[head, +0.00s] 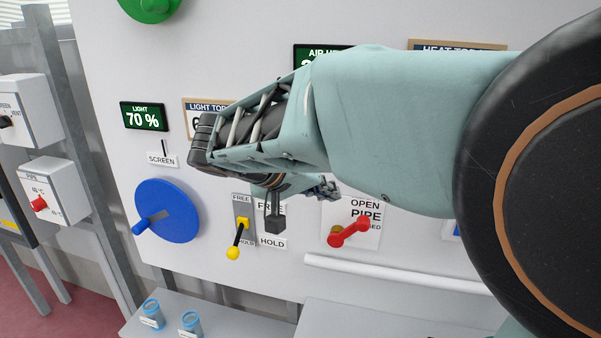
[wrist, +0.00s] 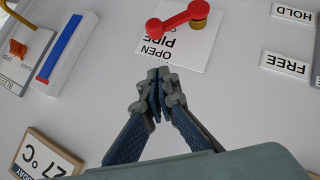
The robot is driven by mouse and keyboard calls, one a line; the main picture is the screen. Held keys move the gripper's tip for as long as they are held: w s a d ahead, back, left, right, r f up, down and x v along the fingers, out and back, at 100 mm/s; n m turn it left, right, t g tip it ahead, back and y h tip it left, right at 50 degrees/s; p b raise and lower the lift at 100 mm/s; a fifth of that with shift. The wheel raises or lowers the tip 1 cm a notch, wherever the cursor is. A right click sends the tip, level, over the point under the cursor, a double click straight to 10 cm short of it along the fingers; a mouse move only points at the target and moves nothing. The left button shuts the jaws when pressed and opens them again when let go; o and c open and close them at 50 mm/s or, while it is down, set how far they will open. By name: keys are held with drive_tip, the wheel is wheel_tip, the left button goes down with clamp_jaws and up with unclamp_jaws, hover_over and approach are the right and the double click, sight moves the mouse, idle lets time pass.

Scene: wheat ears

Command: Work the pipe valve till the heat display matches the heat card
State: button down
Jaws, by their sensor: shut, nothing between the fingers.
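The pipe valve is a red lever (head: 348,233) on a white plate (head: 363,212) marked OPEN, PIPE and CLOSED. The lever slants up to the right. In the wrist view the lever (wrist: 180,18) sits on a brass hub, beyond my fingertips. My gripper (head: 328,188) is shut and empty, above the lever and apart from it; its fingers (wrist: 158,76) meet in the wrist view. The air heat display (head: 318,52) is mostly hidden by my arm. The heat card (head: 457,45) shows only its top edge; the wrist view shows a card (wrist: 45,158) reading 27 °C.
A blue wheel (head: 168,211), a yellow lever (head: 239,238) and a black lever (head: 275,222) are left of the valve. A white rail (head: 390,273) runs below it. In the wrist view, a blue-red strip (wrist: 60,48) and orange knob (wrist: 17,48) stand at upper left.

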sight(361, 219)
drive_tip(key=w+d+f, duration=0.1)
drive_tip(key=d+f, duration=0.1)
drive_tip(key=w+d+f, duration=0.1)
drive_tip(key=d+f, duration=0.1)
drive_tip(key=w+d+f+b, duration=0.1)
drive_tip(key=d+f, duration=0.1)
drive_tip(key=f, duration=0.1)
drive_tip(key=shift+f, duration=0.1)
drive_tip(key=shift+s+d+f+b, duration=0.1)
drive_tip(key=shift+f+b, duration=0.25)
drive_tip(key=shift+b, duration=0.45)
drive_tip(key=shift+s+d+f+b, duration=0.1)
drive_tip(key=shift+d+f+b, duration=0.15)
drive_tip(key=shift+b, duration=0.5)
drive_tip(key=shift+r, duration=0.2)
